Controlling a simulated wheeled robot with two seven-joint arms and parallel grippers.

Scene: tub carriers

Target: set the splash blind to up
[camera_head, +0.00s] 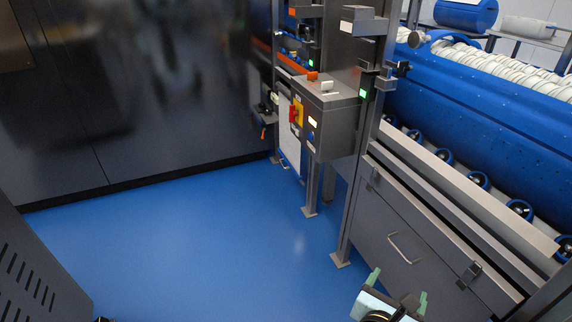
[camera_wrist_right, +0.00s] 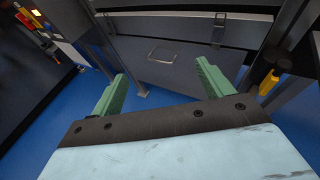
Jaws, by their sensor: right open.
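A dark grey front panel with a pale bar handle, which looks to be the splash blind (camera_head: 385,222), hangs low in the frame below the blue tub. Its handle (camera_head: 402,248) is on its face, and a dark latch sits at its right. The panel also shows ahead in the right wrist view (camera_wrist_right: 185,72), with the handle (camera_wrist_right: 164,54) between the fingers in the picture. My right gripper (camera_head: 398,288) is open and empty, with green fingers, in front of the panel and apart from it. It fills the near part of the right wrist view (camera_wrist_right: 162,70). My left gripper is not in view.
A blue drum-like tub (camera_head: 490,105) lies behind the metal frame. A control box (camera_head: 335,120) with a red and yellow switch stands at its left end on posts. Blue floor (camera_head: 200,230) is clear to the left. A grey slotted cabinet (camera_head: 35,270) stands at lower left.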

